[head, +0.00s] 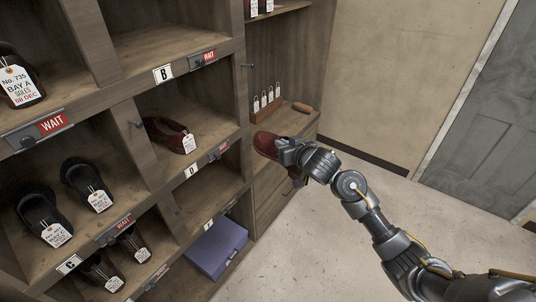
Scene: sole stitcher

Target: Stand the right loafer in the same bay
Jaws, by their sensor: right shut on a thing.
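A dark red loafer (268,144) is in my right gripper (284,151), which is shut on it at the right edge of the shelf unit, in front of the side column with the drawers. Part of the shoe is hidden behind the gripper. The matching dark red loafer (165,131) lies in the middle bay (208,109), at its left side, with a white tag on it. Bare shelf shows to the right of that loafer. The bay's front edge carries a small letter plate, perhaps D, and a red WAIT sign (218,151). My left gripper is not in view.
Black slippers (82,177) and dark shoes (133,244) with tags fill bays at lower left. A purple box (216,246) sits in the bottom bay. A wooden tag rack (266,110) and a brown object (303,107) stand on the side shelf. Upright dividers separate the bays.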

